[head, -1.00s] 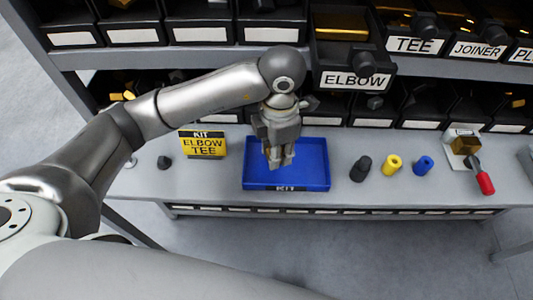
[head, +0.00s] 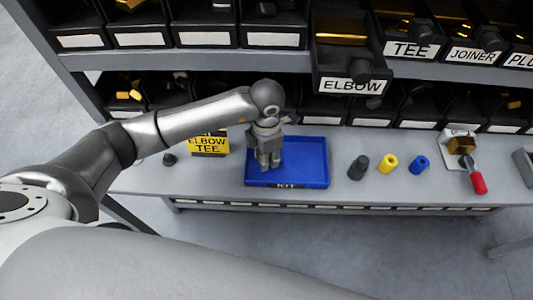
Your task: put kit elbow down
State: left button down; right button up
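The blue kit tray (head: 308,165) lies on the grey bench, with a "KIT" label on its front edge. My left gripper (head: 269,163) points down over the left part of the tray, its fingertips low near the tray floor. I cannot make out an elbow between or below the fingers; the gripper hides that spot. Whether the fingers are open or shut is not clear. The visible part of the tray floor is empty. The kit card (head: 208,144) reading "ELBOW TEE" stands left of the tray, partly behind my arm. My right gripper is not in view.
The pulled-out ELBOW bin (head: 350,85) overhangs behind the tray. A red-handled clamp (head: 477,182) with a brass piece is farther right. Bin shelves line the back.

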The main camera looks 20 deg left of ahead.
pick_arm(q)
jog(key=shift+f, duration=0.15)
jog(key=c, duration=1.3)
grip_release()
jog(key=shift+o, duration=0.9)
